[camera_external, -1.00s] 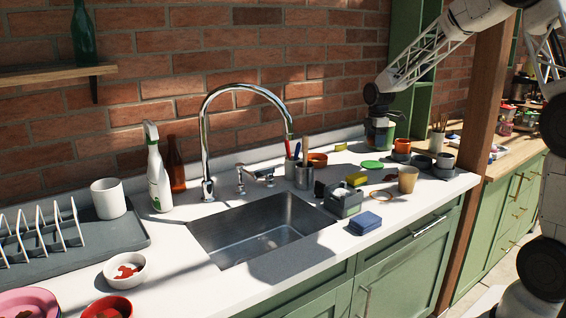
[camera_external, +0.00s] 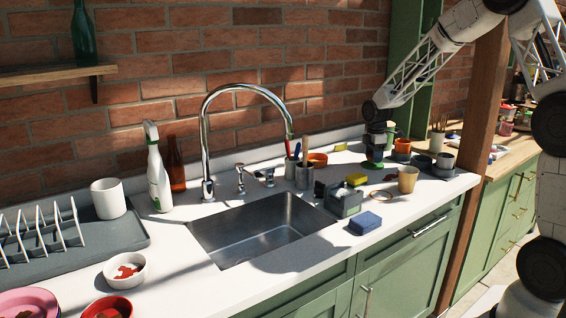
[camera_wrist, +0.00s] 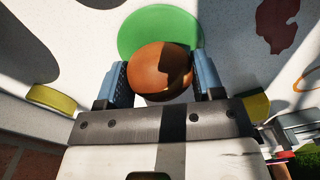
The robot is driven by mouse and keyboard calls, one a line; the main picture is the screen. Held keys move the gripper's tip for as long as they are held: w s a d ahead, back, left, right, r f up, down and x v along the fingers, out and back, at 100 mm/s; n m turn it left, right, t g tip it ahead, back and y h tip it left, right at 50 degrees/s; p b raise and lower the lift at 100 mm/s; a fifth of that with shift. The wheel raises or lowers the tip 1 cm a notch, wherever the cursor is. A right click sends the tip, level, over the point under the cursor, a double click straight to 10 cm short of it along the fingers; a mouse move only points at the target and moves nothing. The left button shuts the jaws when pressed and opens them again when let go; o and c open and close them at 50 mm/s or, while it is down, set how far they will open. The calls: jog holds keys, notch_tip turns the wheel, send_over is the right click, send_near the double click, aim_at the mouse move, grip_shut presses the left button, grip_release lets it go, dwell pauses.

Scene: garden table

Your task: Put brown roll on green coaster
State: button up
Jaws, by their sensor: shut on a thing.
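The brown roll (camera_wrist: 160,70) shows in the wrist view between the two blue fingers of my gripper (camera_wrist: 161,78), which is shut on it. The green coaster (camera_wrist: 150,30) lies flat on the counter just past the roll, and the roll overlaps its near part in that view. I cannot tell whether the roll touches the coaster. In the external view my gripper (camera_external: 374,158) is low over the far right counter, at the green coaster (camera_external: 372,166), which is mostly covered. The roll is too small to make out there.
An orange bowl (camera_external: 317,160) stands left of the gripper, and a tan cup (camera_external: 407,179) stands to its front right. A yellow sponge (camera_external: 341,147) lies near the wall. A grey caddy (camera_external: 343,199) and blue sponge (camera_external: 365,222) are nearer the sink (camera_external: 262,230).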

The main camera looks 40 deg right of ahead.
jog(key=shift+f, duration=0.65)
jog(key=shift+f, duration=0.15)
jog(key=o, duration=0.9)
notch_tip(320, 180, up, 12)
jog(key=shift+r, duration=0.2)
dwell(0.5)
